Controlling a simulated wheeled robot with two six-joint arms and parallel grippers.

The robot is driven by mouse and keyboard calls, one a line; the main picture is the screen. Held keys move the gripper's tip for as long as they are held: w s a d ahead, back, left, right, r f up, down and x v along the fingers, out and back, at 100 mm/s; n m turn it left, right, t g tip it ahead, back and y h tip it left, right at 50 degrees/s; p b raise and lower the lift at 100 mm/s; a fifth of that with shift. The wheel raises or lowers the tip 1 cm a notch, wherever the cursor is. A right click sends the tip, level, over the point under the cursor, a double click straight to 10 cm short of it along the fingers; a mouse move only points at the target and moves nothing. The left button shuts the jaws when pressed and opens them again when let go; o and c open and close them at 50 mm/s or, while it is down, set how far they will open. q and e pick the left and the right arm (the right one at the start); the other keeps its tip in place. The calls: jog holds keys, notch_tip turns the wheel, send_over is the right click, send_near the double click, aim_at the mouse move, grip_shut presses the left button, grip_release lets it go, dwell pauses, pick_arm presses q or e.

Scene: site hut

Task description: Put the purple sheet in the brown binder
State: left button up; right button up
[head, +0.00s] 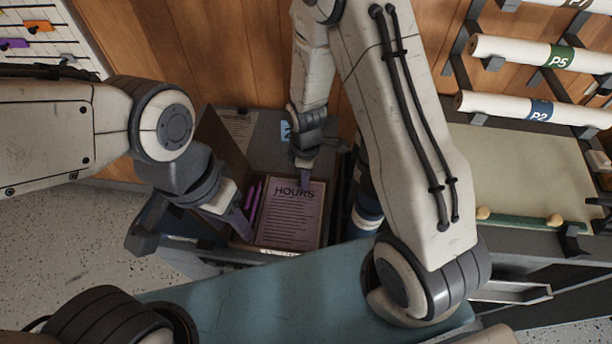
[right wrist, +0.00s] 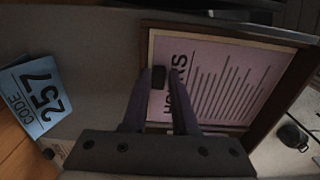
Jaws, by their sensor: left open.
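The purple sheet (head: 291,222), headed HOURS, lies face up over the right side of the open brown binder (head: 225,143). It also shows in the right wrist view (right wrist: 240,85) with a brown border around it. My right gripper (head: 304,186) is at the top of the sheet. In the right wrist view its fingertips (right wrist: 158,76) stand on both sides of a small dark tab on the sheet and look shut on it. My left gripper (head: 246,232) is open at the left of the sheet, close to the binder's purple fittings. Whether the sheet touches the binder's bottom is unclear.
A blue card marked CODE 257 (right wrist: 36,95) lies beside the binder. Rolled plans (head: 540,55) rest on a rack at the right, above a pale board (head: 520,170). My right arm hides part of the middle.

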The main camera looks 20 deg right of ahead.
jog(key=shift+f, duration=0.3)
notch_tip(320, 180, up, 13)
jog(key=s+a+r+m, duration=0.3)
jog(key=s+r, duration=0.2)
jog(key=s, duration=0.4)
jog(key=s+a+r+m+y, duration=0.1)
jog(key=s+a+r+m, duration=0.2)
jog(key=s, duration=0.6)
notch_tip(320, 180, up, 2)
jog(key=shift+s+a+r+p, duration=0.1)
jog(key=shift+s+a+p, duration=0.25)
jog(key=shift+a, duration=0.35)
